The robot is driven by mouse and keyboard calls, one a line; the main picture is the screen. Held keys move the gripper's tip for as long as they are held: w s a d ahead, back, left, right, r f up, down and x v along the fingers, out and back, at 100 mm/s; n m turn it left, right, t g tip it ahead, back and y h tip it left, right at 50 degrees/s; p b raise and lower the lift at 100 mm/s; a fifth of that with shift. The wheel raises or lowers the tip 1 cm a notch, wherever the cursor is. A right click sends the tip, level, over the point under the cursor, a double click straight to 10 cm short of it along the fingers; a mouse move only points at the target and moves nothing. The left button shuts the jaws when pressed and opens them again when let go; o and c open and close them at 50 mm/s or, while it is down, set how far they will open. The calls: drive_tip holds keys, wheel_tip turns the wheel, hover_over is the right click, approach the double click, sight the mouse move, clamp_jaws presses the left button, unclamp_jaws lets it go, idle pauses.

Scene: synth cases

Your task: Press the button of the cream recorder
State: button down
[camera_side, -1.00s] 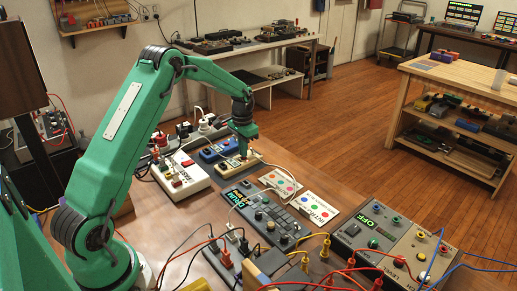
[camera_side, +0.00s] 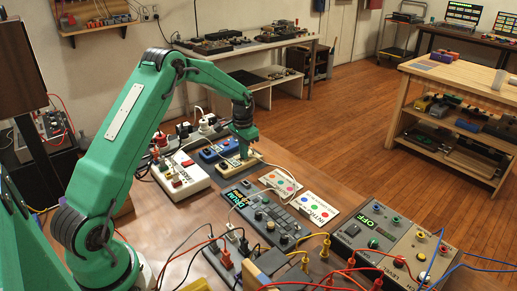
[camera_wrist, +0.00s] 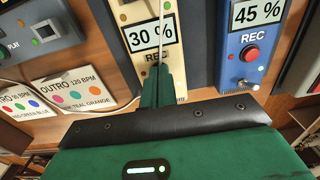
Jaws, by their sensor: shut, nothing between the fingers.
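The cream recorder (camera_side: 228,165) lies on the bench below my gripper (camera_side: 245,157) in the side view. In the wrist view the cream recorder (camera_wrist: 143,14) shows a "30 %" label and a "REC" mark. My gripper (camera_wrist: 163,70) is shut and empty, its fingers pointing at the recorder just by the "REC" mark. The fingers cover the spot below that mark, so the recorder's button is hidden. I cannot tell whether the fingertips touch it.
A blue recorder (camera_wrist: 240,20) with a red button and "45 %" stands close beside the cream one. Printed cards (camera_wrist: 85,92) with coloured dots lie on the other side. A white power box (camera_side: 183,178), a drum unit (camera_side: 265,215) and cables crowd the bench.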

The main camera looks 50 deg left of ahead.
drive_tip(key=shift+s+d+f, duration=0.1)
drive_tip(key=shift+s+f, duration=0.15)
drive_tip(key=shift+f, duration=0.25)
wheel_tip(320, 180, up, 15)
drive_tip(key=shift+w, duration=0.25)
